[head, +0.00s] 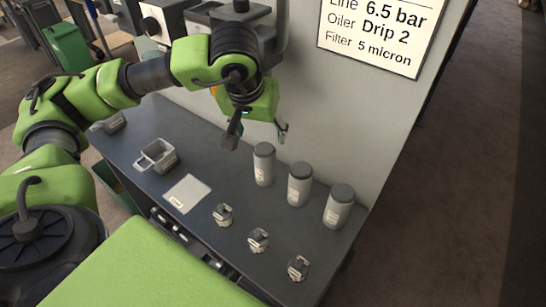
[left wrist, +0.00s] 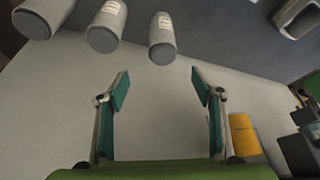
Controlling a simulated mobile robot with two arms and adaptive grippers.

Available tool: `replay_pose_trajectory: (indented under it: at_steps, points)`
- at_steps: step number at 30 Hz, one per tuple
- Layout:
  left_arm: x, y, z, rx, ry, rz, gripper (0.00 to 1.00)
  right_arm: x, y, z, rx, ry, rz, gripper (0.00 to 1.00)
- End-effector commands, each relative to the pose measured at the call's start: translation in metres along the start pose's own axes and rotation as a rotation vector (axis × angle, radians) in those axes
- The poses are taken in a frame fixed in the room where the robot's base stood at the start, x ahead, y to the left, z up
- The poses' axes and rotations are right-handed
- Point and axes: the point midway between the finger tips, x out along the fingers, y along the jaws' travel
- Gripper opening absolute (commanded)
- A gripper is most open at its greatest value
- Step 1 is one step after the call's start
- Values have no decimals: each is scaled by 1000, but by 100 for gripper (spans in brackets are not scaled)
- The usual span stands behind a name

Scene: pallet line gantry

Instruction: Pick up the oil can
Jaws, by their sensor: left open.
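Three grey cylinders with dark caps and small labels stand upright on the bench: a left one (head: 264,165), a middle one (head: 300,186) and a right one (head: 338,208). They look alike, and I cannot tell which is the oil can. They also show along the top of the left wrist view as a left (left wrist: 38,14), a middle (left wrist: 105,27) and a right one (left wrist: 162,38). My left gripper (head: 258,136) is open and empty, above the bench by the upright panel, close to the left cylinder and apart from it. Its spread fingers show in the left wrist view (left wrist: 160,88). My right gripper is not in view.
The dark bench (head: 140,135) also holds a grey open holder (head: 157,157), a pale plate (head: 187,194) and three small metal fittings (head: 258,239) in front of the cylinders. A pale panel (head: 330,110) with a sign (head: 375,30) rises behind.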

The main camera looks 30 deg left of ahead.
Motion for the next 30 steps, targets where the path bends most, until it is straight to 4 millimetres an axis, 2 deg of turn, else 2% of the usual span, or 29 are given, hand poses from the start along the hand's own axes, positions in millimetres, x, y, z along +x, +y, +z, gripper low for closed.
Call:
replay_pose_trajectory:
  at_steps: [10, 16, 20, 25, 30]
  points:
    - [63, -1, 0, -1, -5, -3, 61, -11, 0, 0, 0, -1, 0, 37]
    - [80, 0, 0, 1, -2, -1, 61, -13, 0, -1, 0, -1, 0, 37]
    - [91, -2, -2, 0, -4, -3, 61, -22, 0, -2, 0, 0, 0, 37]
    - [118, -2, -4, 0, -4, -2, 61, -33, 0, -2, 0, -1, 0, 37]
    - [132, -3, -5, -1, -1, -2, 61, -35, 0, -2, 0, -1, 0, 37]
